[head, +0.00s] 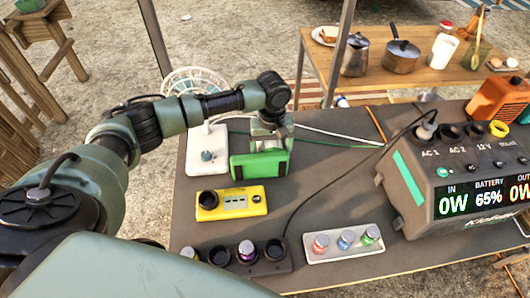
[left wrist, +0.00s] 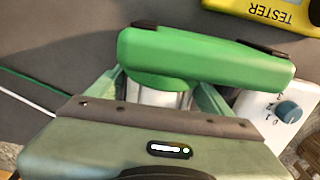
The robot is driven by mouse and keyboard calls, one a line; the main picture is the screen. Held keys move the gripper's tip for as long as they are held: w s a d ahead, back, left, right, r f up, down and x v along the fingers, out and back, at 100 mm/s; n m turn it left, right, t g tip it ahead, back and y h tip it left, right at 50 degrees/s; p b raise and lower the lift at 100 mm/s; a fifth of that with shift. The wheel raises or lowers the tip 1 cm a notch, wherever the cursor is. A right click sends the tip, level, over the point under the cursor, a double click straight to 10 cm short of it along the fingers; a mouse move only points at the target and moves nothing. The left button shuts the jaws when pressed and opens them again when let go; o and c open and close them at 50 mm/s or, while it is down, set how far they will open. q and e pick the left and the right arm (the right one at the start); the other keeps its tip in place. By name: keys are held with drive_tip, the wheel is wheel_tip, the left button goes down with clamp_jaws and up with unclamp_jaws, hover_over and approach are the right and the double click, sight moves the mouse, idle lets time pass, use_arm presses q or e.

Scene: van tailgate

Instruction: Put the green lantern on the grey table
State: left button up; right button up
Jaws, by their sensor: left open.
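The green lantern (head: 258,166) is at the grey table (head: 340,192), behind the yellow tester; I cannot tell whether its underside touches the top. In the left wrist view the lantern (left wrist: 205,55) shows a long green body with dark end pieces and a silvery part. My left gripper (head: 270,140) is right at the lantern's far side. In the left wrist view its open fingers (left wrist: 158,92) stand on either side of the silvery part, which is partly hidden by the gripper body. My right gripper is not in view.
A yellow tester (head: 232,203) lies just in front of the lantern. A white switch box (head: 207,150) is close on its left. A power station (head: 460,180) fills the right side.

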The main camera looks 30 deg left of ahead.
use_arm(q)
drive_tip(key=shift+f, duration=0.55)
drive_tip(key=shift+r, duration=0.1)
clamp_jaws()
